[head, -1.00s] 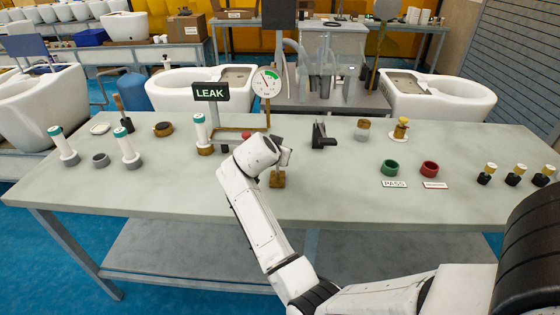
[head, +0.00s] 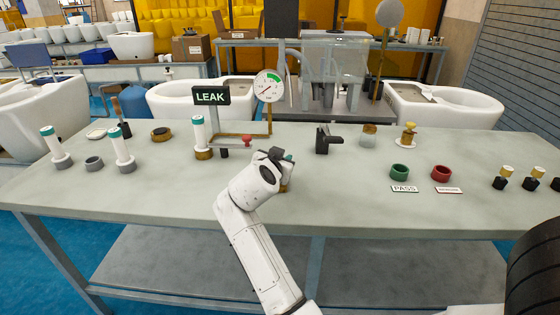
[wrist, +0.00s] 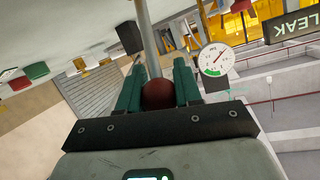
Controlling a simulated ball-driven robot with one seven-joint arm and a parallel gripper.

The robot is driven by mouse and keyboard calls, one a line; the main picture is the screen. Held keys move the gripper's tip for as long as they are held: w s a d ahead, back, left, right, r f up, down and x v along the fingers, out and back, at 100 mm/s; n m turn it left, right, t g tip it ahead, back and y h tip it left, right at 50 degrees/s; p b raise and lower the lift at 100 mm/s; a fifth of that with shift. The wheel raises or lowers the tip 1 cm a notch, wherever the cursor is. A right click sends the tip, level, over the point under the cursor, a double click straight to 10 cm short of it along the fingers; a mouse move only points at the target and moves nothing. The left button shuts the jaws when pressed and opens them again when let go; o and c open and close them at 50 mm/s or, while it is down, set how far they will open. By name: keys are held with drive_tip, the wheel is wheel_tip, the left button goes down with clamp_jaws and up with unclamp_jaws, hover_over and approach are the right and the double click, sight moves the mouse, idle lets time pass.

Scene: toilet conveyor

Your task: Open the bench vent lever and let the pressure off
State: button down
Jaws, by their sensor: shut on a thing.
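My gripper (wrist: 157,90) has green fingers closed on both sides of the dark red ball knob (wrist: 158,95) of the vent lever. A grey rod (wrist: 145,40) runs from behind the knob in the wrist view. In the head view my gripper (head: 282,158) is over the bench front, hiding most of the lever and its brass base (head: 287,187). The round gauge (head: 268,86) stands behind on a brass frame. Its needle points to the lower left, away from the green band. The gauge also shows in the wrist view (wrist: 215,60).
A LEAK sign (head: 210,96) stands left of the gauge. A red knob (head: 247,139) and white-green cylinder (head: 199,135) are close behind my gripper. The bench front is clear.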

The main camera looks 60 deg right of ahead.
drive_tip(key=shift+f, duration=0.1)
drive_tip(key=c, duration=0.8)
unclamp_jaws()
drive_tip(key=shift+a, duration=0.1)
drive_tip(key=shift+o, duration=0.2)
drive_tip(key=v, duration=1)
drive_tip(key=shift+a+b, duration=0.35)
drive_tip(key=shift+b, duration=0.05)
drive_tip(key=shift+s, duration=0.1)
drive_tip(key=s+a+f+n+y+p, duration=0.1)
drive_tip(key=s+a+f+n+y, duration=0.35)
drive_tip(key=f, duration=0.45)
drive_tip(key=s+a+f+n+y+p, duration=0.2)
drive_tip(key=s+a+f+n+y, duration=0.1)
drive_tip(key=a+f+n, duration=0.4)
drive_tip(key=s+a+f+n+g+y+p, duration=0.1)
drive_tip(key=s+a+f+n+g+y, duration=0.1)
drive_tip(key=s+a+f+n+y, duration=0.4)
drive_tip(key=s+a+f, duration=0.2)
drive_tip(key=s+a, duration=0.2)
drive_tip(key=s, duration=0.1)
drive_tip(key=shift+a+f, duration=0.2)
drive_tip(key=shift+f, duration=0.15)
